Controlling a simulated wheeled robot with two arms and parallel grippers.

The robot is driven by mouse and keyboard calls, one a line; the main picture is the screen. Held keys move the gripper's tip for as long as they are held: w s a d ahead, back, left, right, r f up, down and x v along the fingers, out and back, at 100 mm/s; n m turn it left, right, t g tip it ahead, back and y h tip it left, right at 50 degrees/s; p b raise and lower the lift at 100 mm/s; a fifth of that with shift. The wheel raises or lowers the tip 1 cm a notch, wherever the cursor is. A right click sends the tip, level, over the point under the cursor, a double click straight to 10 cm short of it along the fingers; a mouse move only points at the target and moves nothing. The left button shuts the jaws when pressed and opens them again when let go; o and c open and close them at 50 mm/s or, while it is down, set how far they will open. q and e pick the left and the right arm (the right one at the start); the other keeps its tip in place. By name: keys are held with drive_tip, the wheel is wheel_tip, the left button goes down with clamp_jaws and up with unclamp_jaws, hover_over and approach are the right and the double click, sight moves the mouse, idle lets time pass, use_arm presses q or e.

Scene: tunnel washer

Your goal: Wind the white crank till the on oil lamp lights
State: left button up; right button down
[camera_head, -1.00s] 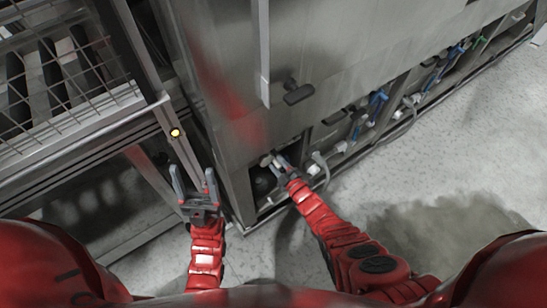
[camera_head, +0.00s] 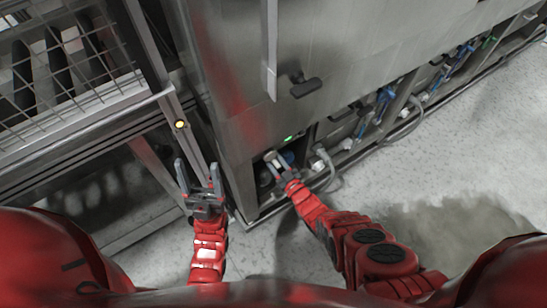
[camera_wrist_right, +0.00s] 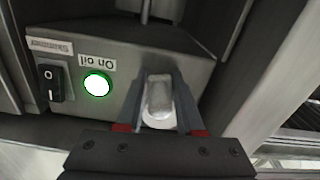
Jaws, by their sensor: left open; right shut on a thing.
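The white crank (camera_wrist_right: 158,98) sits between the fingers of my right gripper (camera_wrist_right: 159,80), which is shut on it, in the right wrist view. Left of it on the grey panel (camera_wrist_right: 128,60) the on oil lamp (camera_wrist_right: 97,84) glows white with a bright green ring, under its label, which appears upside down. In the head view my right gripper (camera_head: 279,168) reaches into the low opening of the machine, and a green light (camera_head: 288,138) shows just above it. The crank is too small to make out there. My left gripper (camera_head: 198,178) is open and empty, left of the machine's corner.
A black rocker switch (camera_wrist_right: 50,84) is left of the lamp. A wire rack (camera_head: 70,75) with a yellow light (camera_head: 180,125) on its post stands left. A black handle (camera_head: 305,87) sticks out from the machine above. Pipes and valves (camera_head: 385,97) line the base; the floor is clear at right.

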drive_tip(key=shift+d+r+m, duration=0.1)
drive_tip(key=shift+m, duration=0.2)
drive_tip(key=shift+w, duration=0.1)
drive_tip(key=c, duration=0.7)
unclamp_jaws()
drive_tip(key=shift+s+d, duration=0.15)
drive_tip(key=shift+s, duration=0.2)
drive_tip(key=p+v, duration=0.3)
drive_tip(key=v, duration=1.3)
drive_tip(key=shift+s+d, duration=0.25)
drive_tip(key=shift+s, duration=0.1)
